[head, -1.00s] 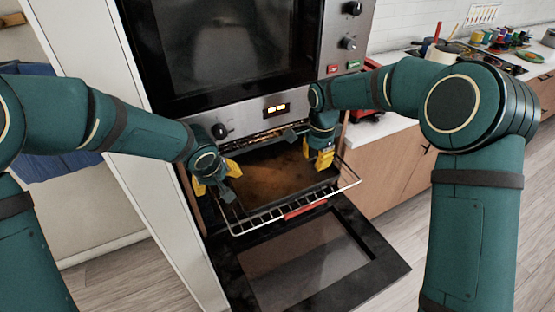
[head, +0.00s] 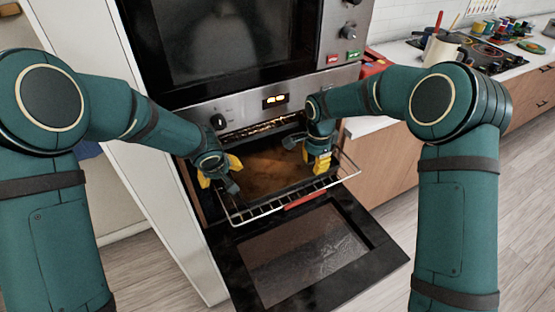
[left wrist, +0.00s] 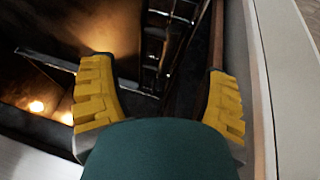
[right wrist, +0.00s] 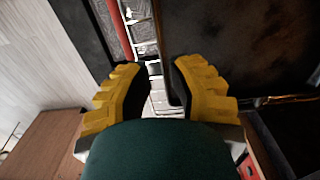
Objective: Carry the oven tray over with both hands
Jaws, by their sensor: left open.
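The dark oven tray (head: 265,175), with a brown bottom, lies level in the open oven on a pulled-out wire rack. My left gripper (head: 223,178) is open at the tray's left side. In the left wrist view its fingers (left wrist: 160,95) are wide apart, with dark edges and rack wires beyond them. My right gripper (head: 318,158) is at the tray's right side, pointing down. In the right wrist view its fingers (right wrist: 160,80) stand close together around the tray's rim. Whether they press on it is unclear. The tray (right wrist: 230,40) also shows there.
The wire rack (head: 262,208) juts out over the lowered oven door (head: 310,255). The oven front panel (head: 235,108) is just above my grippers. A white cabinet side (head: 165,220) stands close on the left, and a counter (head: 375,125) with cookware on the right.

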